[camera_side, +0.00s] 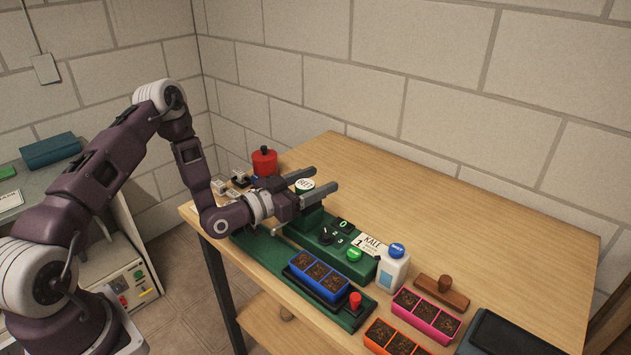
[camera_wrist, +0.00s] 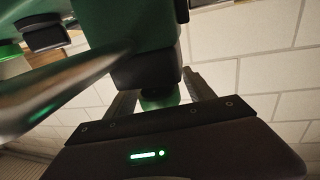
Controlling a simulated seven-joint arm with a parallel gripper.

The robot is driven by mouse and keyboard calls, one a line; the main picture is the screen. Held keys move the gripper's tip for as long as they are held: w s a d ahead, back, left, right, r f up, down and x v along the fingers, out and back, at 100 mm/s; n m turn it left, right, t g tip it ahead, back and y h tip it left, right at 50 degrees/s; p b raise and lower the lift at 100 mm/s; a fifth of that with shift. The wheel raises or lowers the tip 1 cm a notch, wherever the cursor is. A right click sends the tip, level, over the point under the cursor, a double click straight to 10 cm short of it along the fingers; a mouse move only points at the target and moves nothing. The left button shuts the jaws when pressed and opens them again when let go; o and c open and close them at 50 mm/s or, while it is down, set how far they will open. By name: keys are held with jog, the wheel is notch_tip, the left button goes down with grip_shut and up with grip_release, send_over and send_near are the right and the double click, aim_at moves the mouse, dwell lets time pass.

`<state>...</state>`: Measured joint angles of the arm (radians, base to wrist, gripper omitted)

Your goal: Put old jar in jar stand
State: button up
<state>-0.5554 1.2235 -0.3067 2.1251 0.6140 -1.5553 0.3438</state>
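My gripper (camera_side: 322,181) reaches over the green seeding machine (camera_side: 335,248), its two grey fingers level and apart. A round white lid with dark lettering (camera_side: 304,185) shows between the fingers, above a green part; I cannot tell whether this is the old jar. In the wrist view the fingers (camera_wrist: 160,95) stand apart on either side of a green piece (camera_wrist: 160,99) beneath a black cylinder (camera_wrist: 146,70). No clear contact with it shows. I cannot clearly identify the jar stand; the fingers and machine hide part of this area.
A red lidded pot (camera_side: 264,163) stands behind my gripper. A white bottle with a blue cap (camera_side: 392,271), a blue tray (camera_side: 318,277), a pink tray (camera_side: 427,315), an orange tray (camera_side: 394,339) and a wooden block (camera_side: 441,292) are nearer. The table's right rear (camera_side: 480,215) is clear.

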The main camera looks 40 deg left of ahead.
aim_at(299, 189)
jog(key=shift+o, duration=0.6)
jog(key=s, duration=0.7)
jog(key=shift+a+r, duration=0.15)
jog(key=shift+a, duration=0.15)
